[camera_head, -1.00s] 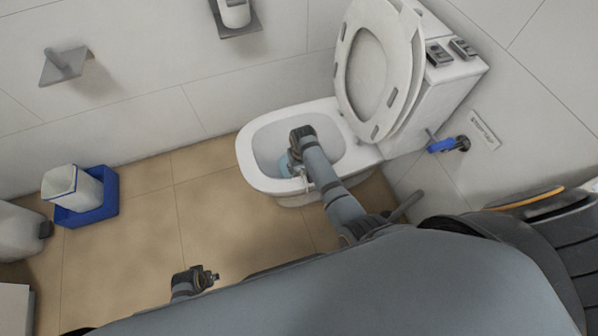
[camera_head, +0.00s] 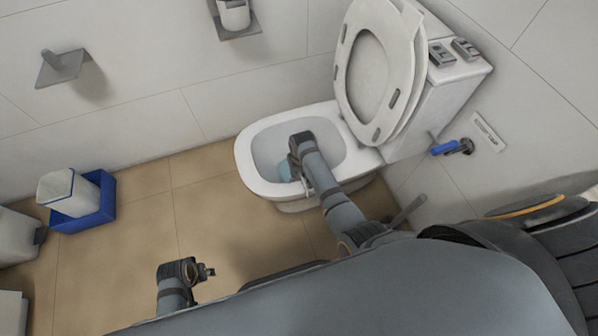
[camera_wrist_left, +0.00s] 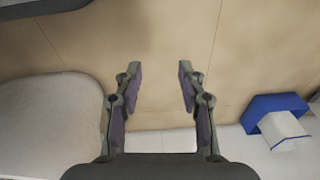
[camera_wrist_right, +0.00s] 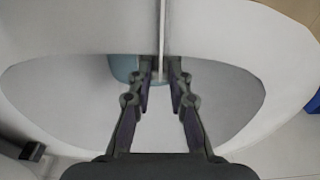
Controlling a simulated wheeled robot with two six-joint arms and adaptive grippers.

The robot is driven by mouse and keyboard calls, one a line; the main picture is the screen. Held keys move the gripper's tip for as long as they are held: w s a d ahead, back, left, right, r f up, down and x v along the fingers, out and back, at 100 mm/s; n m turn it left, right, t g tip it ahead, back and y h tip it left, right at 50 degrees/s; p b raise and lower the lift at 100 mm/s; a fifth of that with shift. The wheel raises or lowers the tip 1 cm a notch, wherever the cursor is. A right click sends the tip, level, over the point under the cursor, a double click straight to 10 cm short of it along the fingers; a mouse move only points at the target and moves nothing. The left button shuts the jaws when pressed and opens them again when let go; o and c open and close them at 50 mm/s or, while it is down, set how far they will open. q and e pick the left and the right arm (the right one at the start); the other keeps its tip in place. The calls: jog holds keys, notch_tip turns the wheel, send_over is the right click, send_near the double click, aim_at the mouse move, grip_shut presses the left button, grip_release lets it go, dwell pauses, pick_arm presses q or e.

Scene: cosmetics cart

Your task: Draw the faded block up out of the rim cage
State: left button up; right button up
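The faded block, pale blue (camera_head: 287,169), shows beside my right gripper (camera_head: 293,167) inside the toilet bowl at its near-left inner side. In the right wrist view the block (camera_wrist_right: 122,68) lies partly behind the left finger. The rim cage shows there only as a thin white upright strip (camera_wrist_right: 162,35) coming down between the fingertips; the rest is hidden. The right fingers (camera_wrist_right: 161,66) are partly closed, with a narrow gap; whether they grip the block is unclear. My left gripper (camera_wrist_left: 160,72) is open and empty above the floor; it also shows in the head view (camera_head: 207,272).
The white toilet rim (camera_head: 247,158) surrounds my right gripper. The raised lid and seat (camera_head: 405,75) stand behind it, against the tank (camera_head: 460,70). A blue tray (camera_head: 100,208) with a white container (camera_head: 62,190) sits on the floor at left. The floor between is clear.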

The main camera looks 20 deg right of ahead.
grip_shut()
